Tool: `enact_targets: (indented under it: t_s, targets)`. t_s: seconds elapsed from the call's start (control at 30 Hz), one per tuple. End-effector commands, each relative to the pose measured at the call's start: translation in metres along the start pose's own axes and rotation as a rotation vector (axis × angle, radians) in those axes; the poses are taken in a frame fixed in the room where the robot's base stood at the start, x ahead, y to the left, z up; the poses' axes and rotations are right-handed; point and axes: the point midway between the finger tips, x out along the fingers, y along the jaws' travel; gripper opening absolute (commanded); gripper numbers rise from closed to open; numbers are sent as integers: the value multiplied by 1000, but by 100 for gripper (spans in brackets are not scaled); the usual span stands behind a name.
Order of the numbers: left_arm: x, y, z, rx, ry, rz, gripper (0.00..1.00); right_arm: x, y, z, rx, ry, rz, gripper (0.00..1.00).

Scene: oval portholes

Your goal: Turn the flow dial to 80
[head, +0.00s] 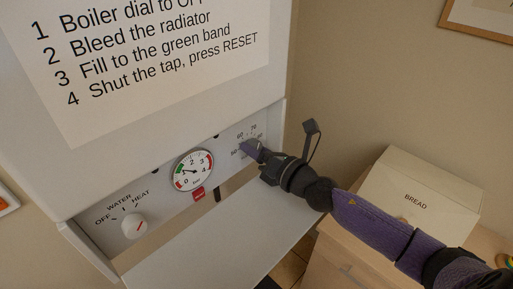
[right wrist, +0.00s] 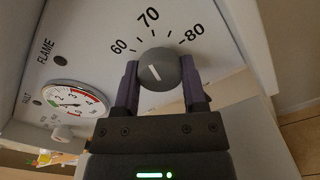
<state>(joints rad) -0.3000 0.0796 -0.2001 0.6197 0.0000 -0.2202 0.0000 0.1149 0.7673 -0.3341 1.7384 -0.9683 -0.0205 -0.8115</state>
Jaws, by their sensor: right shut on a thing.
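The flow dial (right wrist: 166,66) is a round grey knob with a short white mark, on the boiler's light panel. In the right wrist view the scale above it reads 60, 70 and 80. The white mark lies left of the knob's middle and slants; I cannot tell exactly which number it points to. My right gripper (right wrist: 158,88) has one finger on each side of the knob and is shut on it. In the head view this gripper (head: 256,151) covers most of the dial, and the numbers around it are small. My left gripper is not in view.
A pressure gauge (head: 193,171) with a red tag below sits left of the dial. A white water/heat knob (head: 134,225) is further left. A white shelf (head: 225,240) juts out below the panel.

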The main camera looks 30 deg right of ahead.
Motion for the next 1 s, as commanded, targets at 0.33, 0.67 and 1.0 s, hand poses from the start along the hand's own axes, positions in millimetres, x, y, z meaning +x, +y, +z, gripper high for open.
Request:
enact_targets:
  t_s: [0.33, 0.67, 1.0]
  targets:
    - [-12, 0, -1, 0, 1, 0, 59, 0, 1, 2, 325, -3, -1, 0]
    - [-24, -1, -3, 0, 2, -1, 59, 0, 2, 3, 639, -2, 0, 0]
    - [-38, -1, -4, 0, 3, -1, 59, 0, 2, 3, 943, -3, -1, 0]
